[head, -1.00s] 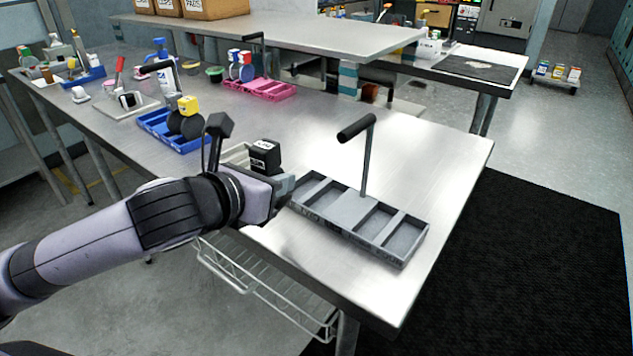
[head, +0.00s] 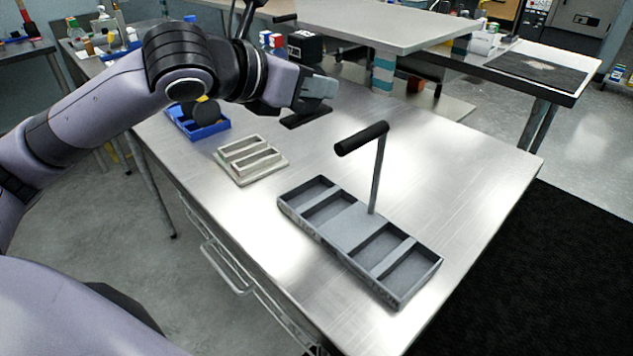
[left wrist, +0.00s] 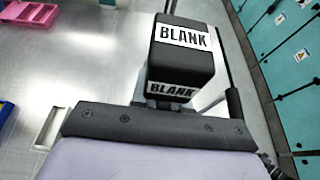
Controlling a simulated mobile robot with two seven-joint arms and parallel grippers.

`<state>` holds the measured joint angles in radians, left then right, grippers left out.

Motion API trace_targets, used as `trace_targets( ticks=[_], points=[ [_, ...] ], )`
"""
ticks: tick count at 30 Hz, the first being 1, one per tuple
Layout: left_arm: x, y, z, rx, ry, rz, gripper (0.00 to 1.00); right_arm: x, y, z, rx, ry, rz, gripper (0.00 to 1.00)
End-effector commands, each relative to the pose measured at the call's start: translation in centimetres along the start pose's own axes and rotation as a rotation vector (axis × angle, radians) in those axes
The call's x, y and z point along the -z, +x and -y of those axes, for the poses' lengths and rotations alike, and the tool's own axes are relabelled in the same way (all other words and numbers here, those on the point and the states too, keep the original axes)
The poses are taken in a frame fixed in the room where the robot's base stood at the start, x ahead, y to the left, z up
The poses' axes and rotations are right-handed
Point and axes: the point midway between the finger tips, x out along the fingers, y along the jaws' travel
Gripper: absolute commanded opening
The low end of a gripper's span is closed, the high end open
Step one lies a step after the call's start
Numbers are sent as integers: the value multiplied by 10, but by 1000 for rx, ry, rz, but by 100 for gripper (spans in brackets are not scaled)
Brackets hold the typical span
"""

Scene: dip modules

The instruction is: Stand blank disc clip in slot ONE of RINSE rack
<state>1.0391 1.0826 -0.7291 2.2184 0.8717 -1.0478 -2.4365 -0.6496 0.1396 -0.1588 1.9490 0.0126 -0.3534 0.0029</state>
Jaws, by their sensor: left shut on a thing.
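My left gripper (head: 318,90) is shut on the blank disc clip (head: 303,46), a black block with a white label. In the left wrist view the clip (left wrist: 182,52) reads BLANK, and the fingers are mostly hidden behind it. A dark flat shape shows just below the gripper in the head view; I cannot tell whether it is the clip's disc. A grey rack (head: 352,232) with several open compartments and an upright black-gripped handle stands at the near right of the table. Its front lettering is too small to read. The gripper is above and behind it, apart from it. My right gripper is not in view.
A beige two-slot holder (head: 277,166) sits left of the grey rack. A blue tray (head: 211,129) with a dark disc clip lies behind it, partly under my arm. The steel table (head: 460,170) is clear right of the rack. A raised shelf (head: 400,40) stands behind.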

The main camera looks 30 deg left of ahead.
Motion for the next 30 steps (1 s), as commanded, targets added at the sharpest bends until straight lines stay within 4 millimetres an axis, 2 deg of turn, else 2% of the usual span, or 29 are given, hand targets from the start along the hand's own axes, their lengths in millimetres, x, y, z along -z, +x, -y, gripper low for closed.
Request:
trace_targets(
  ticks=[1, 3, 9, 12, 20, 27, 30],
  points=[
    [20, 8, 0, 1, 0, -7, 0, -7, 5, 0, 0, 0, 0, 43],
    [38, 15, 0, 1, -1, -7, 0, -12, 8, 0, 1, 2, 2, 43],
    [85, 35, 0, 1, -1, -5, 0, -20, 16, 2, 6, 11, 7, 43],
    [101, 41, 1, 2, -1, -3, 0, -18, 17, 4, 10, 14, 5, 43],
    [117, 48, 1, 1, 1, 1, 0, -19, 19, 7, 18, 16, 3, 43],
    [146, 60, 1, 2, 0, -1, 0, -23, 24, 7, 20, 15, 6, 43],
    [145, 60, 1, 1, 1, 2, 0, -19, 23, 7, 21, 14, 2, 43]
  ],
)
